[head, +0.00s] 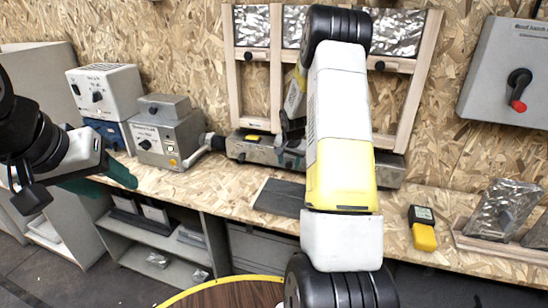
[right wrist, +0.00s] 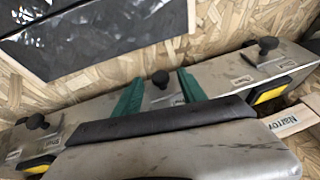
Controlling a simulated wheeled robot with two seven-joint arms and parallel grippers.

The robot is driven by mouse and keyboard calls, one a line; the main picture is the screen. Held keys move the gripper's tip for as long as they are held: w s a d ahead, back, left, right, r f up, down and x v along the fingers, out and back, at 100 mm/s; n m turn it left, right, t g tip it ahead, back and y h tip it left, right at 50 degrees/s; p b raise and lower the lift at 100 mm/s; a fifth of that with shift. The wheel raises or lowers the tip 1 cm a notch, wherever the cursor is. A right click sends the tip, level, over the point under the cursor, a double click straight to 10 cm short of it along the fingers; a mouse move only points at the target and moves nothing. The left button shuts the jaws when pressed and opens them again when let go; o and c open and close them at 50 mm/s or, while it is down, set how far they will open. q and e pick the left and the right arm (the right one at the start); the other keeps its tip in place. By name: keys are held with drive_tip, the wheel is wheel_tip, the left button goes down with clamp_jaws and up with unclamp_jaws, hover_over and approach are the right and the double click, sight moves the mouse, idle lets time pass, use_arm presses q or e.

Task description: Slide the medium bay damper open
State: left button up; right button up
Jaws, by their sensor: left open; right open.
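A long grey metal damper housing (head: 248,150) sits at the back of the bench, under a wooden frame with foil-covered bays. In the right wrist view the housing (right wrist: 215,75) carries a middle black knob (right wrist: 160,78), a left knob (right wrist: 36,121) and a right knob (right wrist: 268,44). My right gripper (right wrist: 158,82) is open, its green fingers on either side of the middle knob; contact cannot be told. In the head view my right arm hides most of it. I cannot read which bay is medium. My left gripper (head: 104,179) is open and empty at the bench's left front edge.
Grey instrument boxes (head: 170,135) stand on the bench at left. A dark mat (head: 280,197) and a yellow meter (head: 423,232) lie on the bench. A wall switch box (head: 490,70) hangs at right.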

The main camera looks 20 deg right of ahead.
drive_tip(key=shift+x, duration=0.9)
clamp_jaws()
idle(0.8)
